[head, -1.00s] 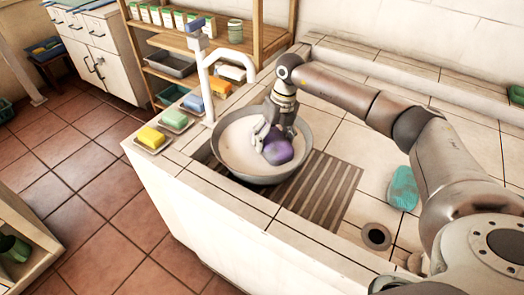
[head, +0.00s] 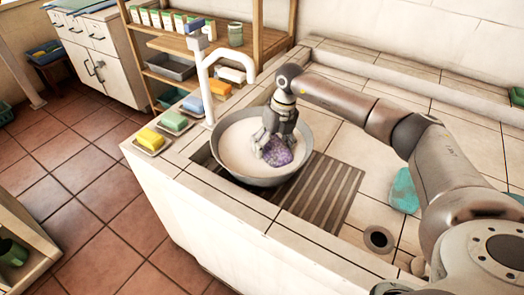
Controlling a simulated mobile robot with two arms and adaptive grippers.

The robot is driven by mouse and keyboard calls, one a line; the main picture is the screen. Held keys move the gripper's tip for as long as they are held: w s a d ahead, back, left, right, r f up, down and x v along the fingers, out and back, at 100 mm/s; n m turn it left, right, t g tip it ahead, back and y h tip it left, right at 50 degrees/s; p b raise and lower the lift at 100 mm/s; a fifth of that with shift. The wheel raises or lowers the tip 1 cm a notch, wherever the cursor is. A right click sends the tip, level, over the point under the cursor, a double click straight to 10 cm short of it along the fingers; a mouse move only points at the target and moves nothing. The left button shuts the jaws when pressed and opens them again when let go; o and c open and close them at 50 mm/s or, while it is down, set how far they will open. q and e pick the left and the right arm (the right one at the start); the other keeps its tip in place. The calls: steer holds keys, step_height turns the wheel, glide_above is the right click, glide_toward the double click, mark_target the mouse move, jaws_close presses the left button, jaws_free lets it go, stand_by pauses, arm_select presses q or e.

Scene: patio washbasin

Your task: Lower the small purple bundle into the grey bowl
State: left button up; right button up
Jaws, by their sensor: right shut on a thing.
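The grey bowl (head: 262,181) stands in the washbasin beneath the white tap, with pale contents inside. My right gripper (head: 274,153) reaches down into the bowl and is shut on the small purple bundle (head: 279,153). The bundle is within the bowl's rim, at the right part of the pale contents. I cannot tell how far it dips into them. The gripper's fingers cover part of the bundle. My left gripper is not in view.
The white tap (head: 207,85) rises just left of the bowl. Yellow (head: 151,138) and green (head: 174,120) bars sit on dishes along the counter's left edge. A slatted drainboard (head: 320,193) lies right of the bowl, and a teal cloth-like thing (head: 405,191) lies farther right.

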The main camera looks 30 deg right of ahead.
steer(key=shift+f, duration=0.15)
steer(key=o, duration=1.1)
